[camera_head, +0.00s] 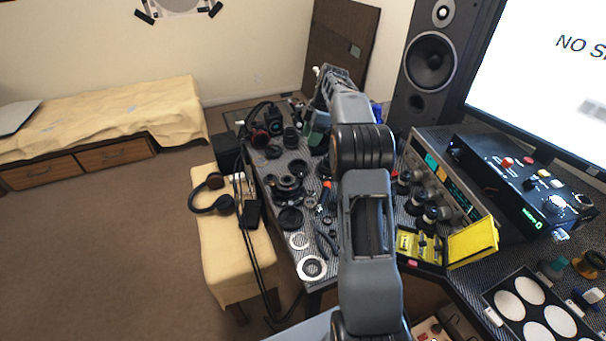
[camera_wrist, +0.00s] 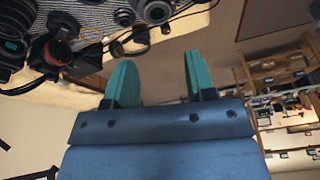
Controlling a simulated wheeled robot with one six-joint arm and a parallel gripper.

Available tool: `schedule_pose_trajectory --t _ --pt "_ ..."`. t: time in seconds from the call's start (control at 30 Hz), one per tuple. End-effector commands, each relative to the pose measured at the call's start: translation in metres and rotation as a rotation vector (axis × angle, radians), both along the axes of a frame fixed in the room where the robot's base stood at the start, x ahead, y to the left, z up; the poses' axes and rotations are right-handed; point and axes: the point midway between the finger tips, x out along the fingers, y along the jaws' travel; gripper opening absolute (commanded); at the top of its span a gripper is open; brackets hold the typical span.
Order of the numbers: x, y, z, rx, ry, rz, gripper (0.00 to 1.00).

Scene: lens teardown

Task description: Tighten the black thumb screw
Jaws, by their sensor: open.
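My gripper (camera_wrist: 158,80) is open and empty in the wrist view, with its two teal fingers apart. Nothing lies between the fingers; bare floor or wall shows there. In the head view my arm reaches from the bottom middle to the far end of the workbench (camera_head: 319,270), and I cannot clearly make out the fingers. I cannot pick out the black thumb screw among the small dark parts in either view; it may be hidden or too small. Camera parts and a dark piece with a red ring (camera_wrist: 58,50) lie at the upper left of the wrist view, apart from the fingers.
Black lens rings and tools crowd the bench left of my arm. Headphones (camera_head: 222,204) lie on a yellow bench (camera_head: 235,270). A yellow case (camera_head: 472,243), a black control box (camera_head: 520,180) and a speaker (camera_head: 432,62) stand right. The carpet at left is clear.

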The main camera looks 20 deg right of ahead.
Motion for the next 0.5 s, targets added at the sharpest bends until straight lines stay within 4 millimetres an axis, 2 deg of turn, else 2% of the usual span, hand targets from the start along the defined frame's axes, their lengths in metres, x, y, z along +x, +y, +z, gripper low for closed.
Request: schedule_pose_trajectory --t 0.03,0.1,0.23,0.37,0.5 --pt "0.006 -0.008 -0.012 0.015 -0.008 0.045 0.50" --pt "0.011 -0.017 -0.021 0.034 -0.024 0.106 0.50" --pt "0.016 -0.027 -0.033 0.055 -0.047 0.182 0.50" --pt "0.017 -0.028 -0.045 0.066 -0.057 0.215 0.50" --pt "0.017 -0.020 -0.064 0.067 -0.057 0.222 0.50"
